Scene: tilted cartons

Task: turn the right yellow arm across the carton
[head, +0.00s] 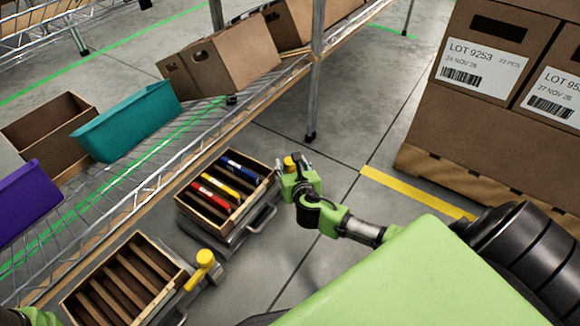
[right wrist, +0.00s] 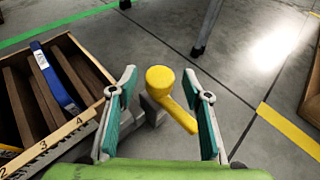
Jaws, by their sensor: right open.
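The right yellow arm (head: 289,163) stands at the right side of the carton (head: 190,214) with the blue, yellow and red files. In the right wrist view the yellow arm (right wrist: 178,109) has a round knob and points down and right, away from the carton (right wrist: 62,133). My right gripper (head: 294,172) is open. In the right wrist view its two fingers (right wrist: 163,88) stand on either side of the yellow arm, and I see no contact. My left gripper's jaws are out of view; only a green piece of my left arm shows at the bottom left corner.
A second carton (head: 70,311) with empty slots and its own yellow arm (head: 203,262) stands at the lower left. A wire rack (head: 165,150) with bins runs along the left, its post (head: 315,85) behind the cartons. Stacked boxes (head: 480,130) stand right. Floor between is clear.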

